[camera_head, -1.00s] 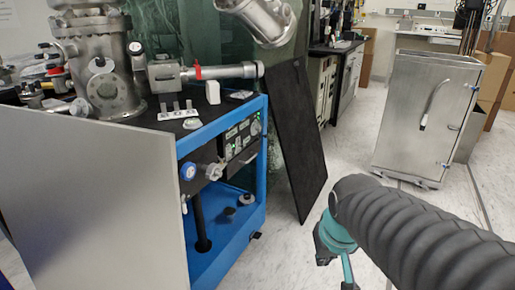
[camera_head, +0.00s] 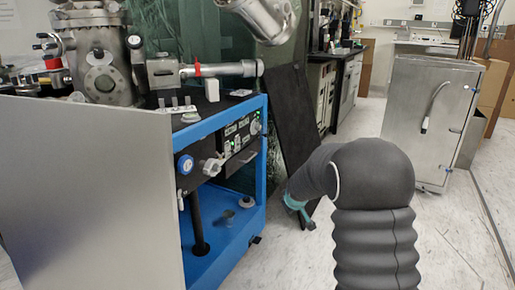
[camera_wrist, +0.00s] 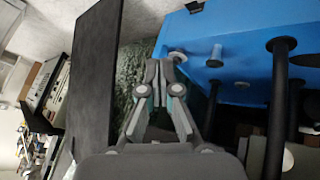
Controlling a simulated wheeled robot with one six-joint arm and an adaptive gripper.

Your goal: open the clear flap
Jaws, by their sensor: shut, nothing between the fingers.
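A see-through, green-tinted sheet (camera_head: 205,40) hangs behind the metal apparatus in the head view. It looks like the clear flap, but its edges are hard to make out. In the wrist view a mottled greenish surface (camera_wrist: 132,72) shows between the black panel and the blue cart; I cannot tell whether it is the same sheet. My gripper (camera_head: 308,224) is low in front of the black panel, right of the blue cart. In the wrist view my gripper (camera_wrist: 158,66) has its fingers together and empty, pointing at the gap between panel and cart.
The blue cart (camera_head: 228,225) carries the metal vacuum apparatus (camera_head: 103,75). A tall black panel (camera_head: 297,125) leans beside it, close to my gripper. A grey panel (camera_head: 95,190) stands at left. A metal cabinet (camera_head: 425,110) stands at right. Floor between is clear.

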